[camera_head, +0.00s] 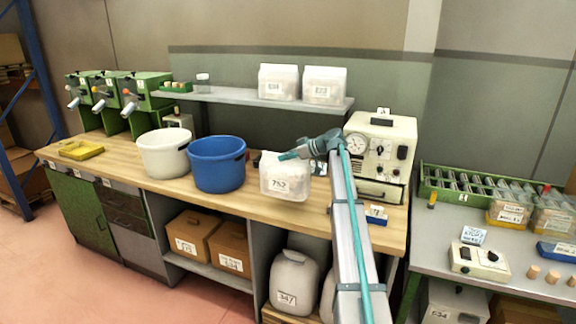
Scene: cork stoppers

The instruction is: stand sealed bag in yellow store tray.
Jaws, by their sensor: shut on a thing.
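A white, bag-like thing labelled 752 (286,186) shows on or just above the wooden bench, right of the blue bucket. I cannot tell for sure that it is the sealed bag. My gripper (284,156) reaches in from the right and its fingers overlap the top of this thing. They look shut there, but the grasp is small and partly hidden. A small yellow tray (81,150) lies at the far left of the bench. On the right table, filled clear bags stand in yellow trays (505,224).
A white bucket (164,155) and a blue bucket (217,166) stand left of my gripper. A machine with a gauge (381,150) is close on the right. A shelf (250,97) with white containers hangs above. The bench front has free room.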

